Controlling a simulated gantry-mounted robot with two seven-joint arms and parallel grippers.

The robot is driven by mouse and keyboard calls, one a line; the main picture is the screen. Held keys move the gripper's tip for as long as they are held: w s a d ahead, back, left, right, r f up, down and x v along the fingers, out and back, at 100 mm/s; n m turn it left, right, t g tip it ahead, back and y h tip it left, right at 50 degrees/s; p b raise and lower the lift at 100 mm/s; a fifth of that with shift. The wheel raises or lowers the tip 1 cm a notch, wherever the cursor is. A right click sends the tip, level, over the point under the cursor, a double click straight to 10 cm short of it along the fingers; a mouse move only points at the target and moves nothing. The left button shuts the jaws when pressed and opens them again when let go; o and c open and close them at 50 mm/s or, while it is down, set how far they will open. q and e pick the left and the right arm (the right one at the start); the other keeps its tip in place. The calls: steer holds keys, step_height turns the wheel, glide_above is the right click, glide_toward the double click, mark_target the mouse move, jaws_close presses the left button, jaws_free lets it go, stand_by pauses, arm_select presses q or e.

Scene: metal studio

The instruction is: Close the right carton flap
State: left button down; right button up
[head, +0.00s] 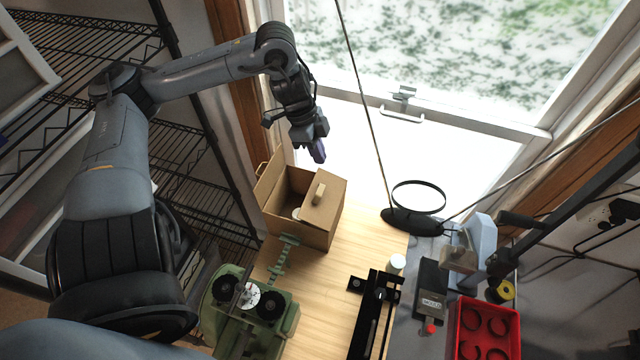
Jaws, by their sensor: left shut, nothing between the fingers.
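A brown cardboard carton (298,231) stands on the wooden bench top. Its right flap (328,206), with a light handle block (319,193) on it, lies over the right part of the opening; I cannot tell whether it is fully flush. The left flap (270,184) stands open and leans outward, with a small handle at its outer edge. The left part of the opening shows a dark inside and a small white round thing (296,213). My left gripper (318,153) is shut and empty, above the carton's far side, apart from the flaps. My right gripper is out of view.
A green machine (250,302) stands in front of the carton. A black ring stand (411,219), a white jar (397,263), a black rail device (376,312) and a red tray (463,337) are to the right. Bare wood (350,255) lies right of the carton.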

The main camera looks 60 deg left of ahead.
arm_select(q)
steer(key=f+b, duration=0.1)
steer(key=f, duration=0.1)
steer(key=b, duration=0.3)
glide_above(321, 189)
steer(key=w, duration=0.1)
step_height(321, 189, down, 6)
steer(key=shift+s+d+f+p, duration=0.1)
steer(key=shift+s+f+p, duration=0.1)
steer(key=shift+f+p, duration=0.4)
steer(key=shift+s+d+f+p, duration=0.1)
steer(key=shift+s+f+p, duration=0.1)
steer(key=shift+f+p, duration=0.35)
steer(key=shift+s+a+f, duration=0.15)
steer(key=shift+a+f, duration=0.05)
steer(key=shift+f, duration=0.45)
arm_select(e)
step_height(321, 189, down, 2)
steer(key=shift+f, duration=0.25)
